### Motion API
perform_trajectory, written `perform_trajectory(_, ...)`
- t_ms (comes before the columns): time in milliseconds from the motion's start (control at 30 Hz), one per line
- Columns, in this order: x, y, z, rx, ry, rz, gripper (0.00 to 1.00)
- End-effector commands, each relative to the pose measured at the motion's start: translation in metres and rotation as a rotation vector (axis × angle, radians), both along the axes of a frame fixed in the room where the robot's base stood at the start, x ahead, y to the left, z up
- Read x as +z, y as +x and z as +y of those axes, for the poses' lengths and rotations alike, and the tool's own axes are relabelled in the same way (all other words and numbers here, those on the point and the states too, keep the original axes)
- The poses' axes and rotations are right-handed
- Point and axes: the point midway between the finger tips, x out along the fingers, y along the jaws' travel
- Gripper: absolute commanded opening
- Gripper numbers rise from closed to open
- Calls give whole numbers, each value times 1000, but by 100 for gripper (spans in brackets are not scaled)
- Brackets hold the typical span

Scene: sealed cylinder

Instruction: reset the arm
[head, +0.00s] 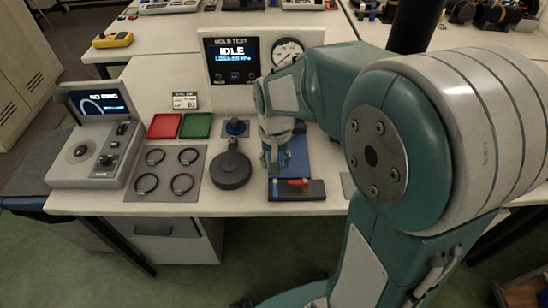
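My arm, green and white, fills the right half of the head view and reaches over the bench. My gripper (274,165) points down above a blue mat (299,158), just behind a dark tray (312,191) holding a small red item (298,182). The fingertips are small and partly hidden, so I cannot tell whether they are open or shut, or whether they touch anything.
Several rings lie on a grey mat (168,186). Red (164,126) and green (197,125) trays sit behind them. A console (97,152) reading "NO RING" stands at left. A "HOLD TEST" panel (232,60) reads "IDLE", beside a dial gauge (287,53). A drawer unit (168,243) is below.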

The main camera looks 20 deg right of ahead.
Motion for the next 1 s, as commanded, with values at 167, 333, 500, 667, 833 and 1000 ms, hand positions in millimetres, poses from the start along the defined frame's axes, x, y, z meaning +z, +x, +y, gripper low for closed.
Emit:
perform_trajectory(167, 0, 0, 0, 0, 0, 0, 56)
perform_trajectory(333, 9, -5, 0, 12, 0, -24, 56)
perform_trajectory(500, 44, -28, 1, 65, -5, -118, 56)
perform_trajectory(667, 74, -56, 2, 127, -15, -219, 56)
perform_trajectory(833, 98, -88, 3, 191, -31, -324, 56)
perform_trajectory(1000, 113, -118, 3, 251, -53, -423, 56)
